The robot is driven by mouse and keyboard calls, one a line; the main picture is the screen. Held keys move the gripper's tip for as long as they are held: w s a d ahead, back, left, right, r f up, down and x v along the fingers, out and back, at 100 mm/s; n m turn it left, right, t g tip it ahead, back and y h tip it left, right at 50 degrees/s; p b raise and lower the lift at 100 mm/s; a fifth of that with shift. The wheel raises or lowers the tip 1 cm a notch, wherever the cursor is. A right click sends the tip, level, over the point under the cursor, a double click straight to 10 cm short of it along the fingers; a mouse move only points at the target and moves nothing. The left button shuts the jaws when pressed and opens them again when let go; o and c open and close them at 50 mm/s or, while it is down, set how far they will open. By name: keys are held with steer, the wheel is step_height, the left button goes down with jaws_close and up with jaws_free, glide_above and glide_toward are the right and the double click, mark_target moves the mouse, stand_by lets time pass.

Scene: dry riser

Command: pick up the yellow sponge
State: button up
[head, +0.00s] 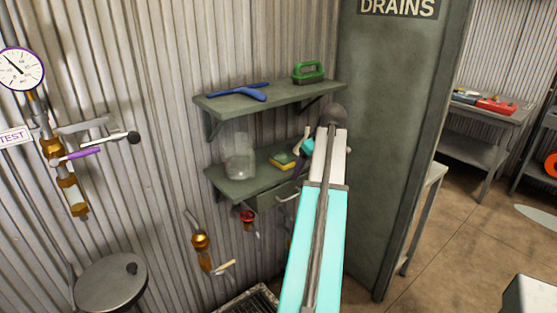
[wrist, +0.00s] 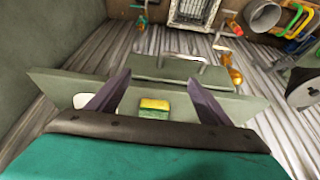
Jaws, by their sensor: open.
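The yellow sponge (head: 283,160) has a green layer and lies on the lower green shelf (head: 228,180) on the corrugated wall. It also shows in the wrist view (wrist: 155,106), low in the middle, between the two fingers as pictured. My gripper (wrist: 158,79) is open, with dark fingers spread wider than the sponge and nothing visibly held. In the head view my gripper is just right of the sponge, partly hidden by my arm. The gap between fingers and sponge is hard to judge.
A clear glass jar (head: 239,160) stands left of the sponge. The upper shelf (head: 275,97) holds a blue squeegee (head: 245,91) and a green-handled brush (head: 308,72). A white object (wrist: 82,101) is left of the sponge in the wrist view. A grey-green cabinet (head: 385,110) stands close on the right.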

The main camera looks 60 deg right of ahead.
mark_target(285, 158)
steer(key=shift+w, duration=0.25)
steer(key=shift+w+d+p, duration=0.35)
steer(key=shift+w, duration=0.7)
steer(key=shift+w+d+p, duration=0.3)
steer(key=shift+w+d, duration=0.1)
steer(key=shift+w, duration=0.7)
steer(key=shift+w+d+p, duration=0.35)
steer(key=shift+w, duration=0.7)
steer(key=shift+w, duration=0.1)
steer(key=w, duration=0.1)
steer(key=w+d+p, duration=0.1)
steer(key=w, duration=0.2)
steer(key=shift+w+d+r+p, duration=0.1)
steer(key=shift+w+d+p, duration=0.2)
steer(key=shift+w+p, duration=0.1)
steer(key=shift+f, duration=0.6)
steer(key=c, duration=1.1)
